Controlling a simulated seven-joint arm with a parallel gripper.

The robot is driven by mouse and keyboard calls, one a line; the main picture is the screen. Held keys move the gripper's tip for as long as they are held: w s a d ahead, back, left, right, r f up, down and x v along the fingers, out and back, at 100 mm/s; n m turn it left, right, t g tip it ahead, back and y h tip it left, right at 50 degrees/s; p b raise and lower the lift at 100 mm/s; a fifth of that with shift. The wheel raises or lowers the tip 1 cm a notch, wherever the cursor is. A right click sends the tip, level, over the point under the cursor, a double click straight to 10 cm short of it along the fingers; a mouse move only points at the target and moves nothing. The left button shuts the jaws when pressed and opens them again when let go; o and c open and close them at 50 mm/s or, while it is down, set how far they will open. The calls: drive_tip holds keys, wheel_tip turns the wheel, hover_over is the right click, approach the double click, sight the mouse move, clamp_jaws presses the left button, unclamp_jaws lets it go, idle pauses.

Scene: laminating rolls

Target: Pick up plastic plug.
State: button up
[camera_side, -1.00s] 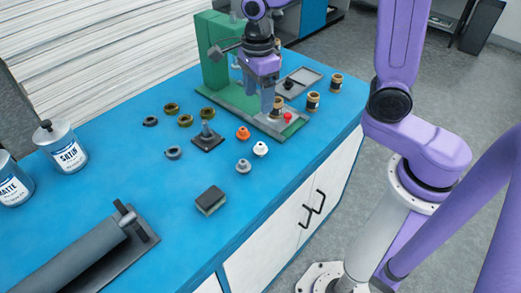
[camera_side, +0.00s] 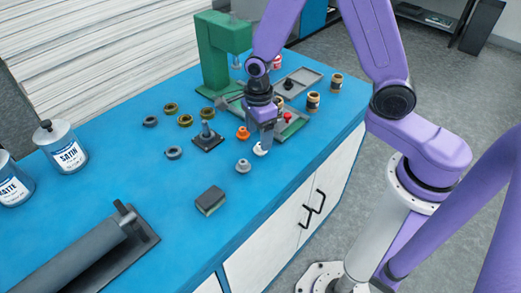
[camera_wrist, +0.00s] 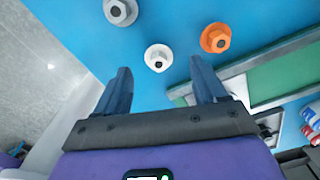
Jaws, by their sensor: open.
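Three flanged plugs stand in a row on the blue bench: a grey one (camera_side: 243,166), a white one (camera_side: 260,150) and an orange one (camera_side: 243,133). I cannot tell by material which is the plastic plug. My gripper (camera_side: 260,141) points down over the row, with its fingers close to the white plug and partly covering it in the side view. In the wrist view, the white plug (camera_wrist: 158,57) lies ahead between the two open fingers (camera_wrist: 160,72). The orange plug (camera_wrist: 215,38) is to its right and the grey plug (camera_wrist: 120,12) to its upper left. Nothing is held.
A dark square base with a post (camera_side: 207,138) stands left of the plugs, with several rings (camera_side: 172,153) around it. The green press (camera_side: 215,55) and a grey tray (camera_side: 300,80) are behind. A block (camera_side: 210,200) lies in front. Bench between is clear.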

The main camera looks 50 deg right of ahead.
drive_tip(key=shift+s+f, duration=0.15)
drive_tip(key=shift+f, duration=2.35)
drive_tip(key=c, duration=1.1)
